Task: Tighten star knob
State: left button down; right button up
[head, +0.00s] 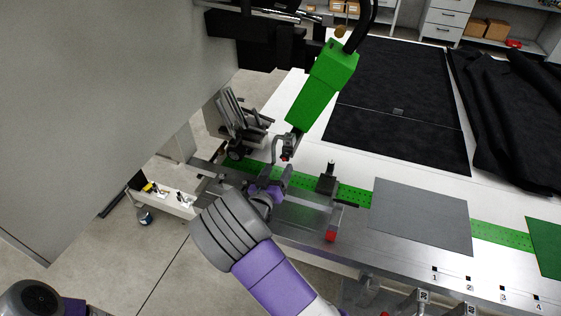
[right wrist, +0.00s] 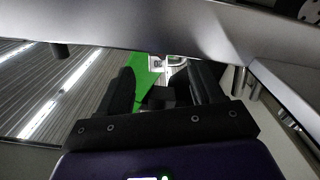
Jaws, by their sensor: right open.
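My left gripper is out of view.
A grey sheet (head: 422,215) lies on the table further right. A large grey panel (head: 90,90) fills the upper left.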

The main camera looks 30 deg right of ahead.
aim_at(284, 157)
jog(key=x, duration=0.5)
jog(key=shift+a+f, duration=0.1)
jog(key=shift+w, duration=0.1)
jog(key=shift+c, duration=0.2)
jog(key=c, duration=1)
jog(key=m+b, duration=0.2)
jog(key=shift+f+m+b, duration=0.2)
jog(key=shift+m+b, duration=0.1)
jog(key=shift+m, duration=0.1)
jog(key=shift+r+m+b, duration=0.15)
jog(key=shift+m+b, duration=0.3)
jog(key=shift+m, duration=0.35)
jog(key=o, duration=1)
